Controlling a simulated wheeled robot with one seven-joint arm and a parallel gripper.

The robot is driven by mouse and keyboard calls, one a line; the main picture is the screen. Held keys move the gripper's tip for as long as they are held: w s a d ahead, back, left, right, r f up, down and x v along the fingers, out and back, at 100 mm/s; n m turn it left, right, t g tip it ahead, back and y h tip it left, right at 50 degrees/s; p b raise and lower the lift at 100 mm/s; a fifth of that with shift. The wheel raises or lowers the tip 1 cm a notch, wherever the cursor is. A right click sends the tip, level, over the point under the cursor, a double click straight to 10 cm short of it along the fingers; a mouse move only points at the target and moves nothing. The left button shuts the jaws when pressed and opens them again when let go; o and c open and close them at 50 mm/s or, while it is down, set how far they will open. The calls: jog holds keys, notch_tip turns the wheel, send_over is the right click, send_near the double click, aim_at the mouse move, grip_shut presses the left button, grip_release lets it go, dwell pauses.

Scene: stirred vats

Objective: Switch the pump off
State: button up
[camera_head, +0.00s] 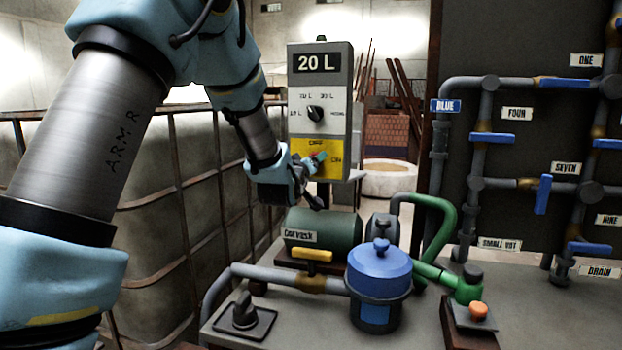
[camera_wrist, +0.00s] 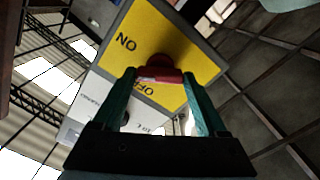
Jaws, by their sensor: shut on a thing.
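The pump control box (camera_head: 320,110) is a grey upright panel with a "20 L" display (camera_head: 317,63), a black dial (camera_head: 315,113) and a yellow lower section marked OFF and ON. A red switch handle (camera_head: 320,156) sits on the yellow section. In the wrist view, the red handle (camera_wrist: 160,76) lies between the teal fingers of my gripper (camera_wrist: 160,80), which is shut on it. OFF is just below the handle there, and ON is up and left. My gripper (camera_head: 307,172) reaches the box from the lower left. I cannot tell which mark the handle points to.
A labelled pipe panel with blue valve handles (camera_head: 492,138) stands at the right. A caged vat (camera_head: 150,215) stands at the left.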

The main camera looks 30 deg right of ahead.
jog(key=n+b, duration=1)
jog(key=n, duration=0.1)
dwell(0.7)
jog(key=o, duration=1.3)
jog(key=shift+a, duration=0.1)
jog(key=b+v, duration=0.1)
jog(key=v, duration=0.9)
jog(key=shift+s+a, duration=0.2)
jog(key=shift+s, duration=0.15)
